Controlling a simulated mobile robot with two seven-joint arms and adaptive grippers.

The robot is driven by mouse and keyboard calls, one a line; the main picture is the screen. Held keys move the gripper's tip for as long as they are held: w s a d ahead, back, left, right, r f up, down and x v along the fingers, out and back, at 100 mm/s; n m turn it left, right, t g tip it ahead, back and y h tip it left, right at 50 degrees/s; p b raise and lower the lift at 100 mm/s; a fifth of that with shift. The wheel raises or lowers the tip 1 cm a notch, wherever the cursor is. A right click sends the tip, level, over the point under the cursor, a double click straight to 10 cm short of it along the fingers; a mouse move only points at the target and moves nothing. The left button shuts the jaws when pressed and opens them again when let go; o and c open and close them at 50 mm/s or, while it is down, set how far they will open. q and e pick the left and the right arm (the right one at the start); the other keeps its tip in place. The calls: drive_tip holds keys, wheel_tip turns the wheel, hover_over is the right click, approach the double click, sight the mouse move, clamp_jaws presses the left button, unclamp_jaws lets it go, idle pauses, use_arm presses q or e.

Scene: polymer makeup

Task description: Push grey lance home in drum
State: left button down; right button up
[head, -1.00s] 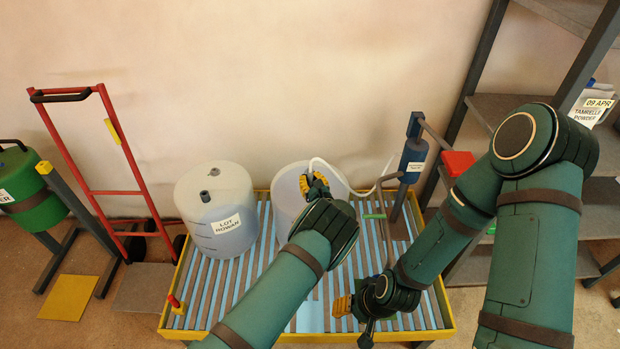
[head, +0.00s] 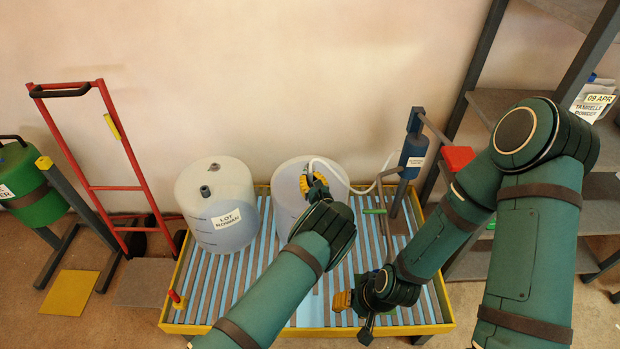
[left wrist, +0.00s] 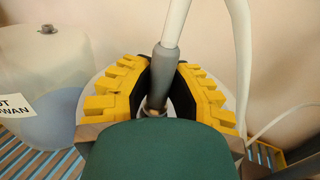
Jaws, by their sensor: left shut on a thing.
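The grey lance (left wrist: 164,66) stands nearly upright between the yellow fingers of my left gripper (left wrist: 160,85), which is shut on it. A white hose (left wrist: 178,18) runs up from its top. In the head view my left gripper (head: 316,188) is over the top of the right-hand drum (head: 290,200), a translucent white one. My wrist hides the drum's opening and the lance's lower end, so its depth cannot be told. My right gripper (head: 342,302) is low over the front of the slatted grate, with its fingers hard to read.
A second drum (head: 218,210) labelled LOT ROWAN stands left on the yellow-rimmed grate (head: 290,330). A red hand truck (head: 115,185) is at left, shelving (head: 500,120) at right.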

use_arm(q)
drive_tip(key=shift+f, duration=0.6)
drive_tip(key=c, duration=0.9)
unclamp_jaws()
drive_tip(key=shift+o, duration=0.2)
drive_tip(key=shift+s, duration=0.15)
drive_tip(key=v, duration=0.7)
drive_tip(key=shift+s+d, duration=0.1)
drive_tip(key=shift+s, duration=0.05)
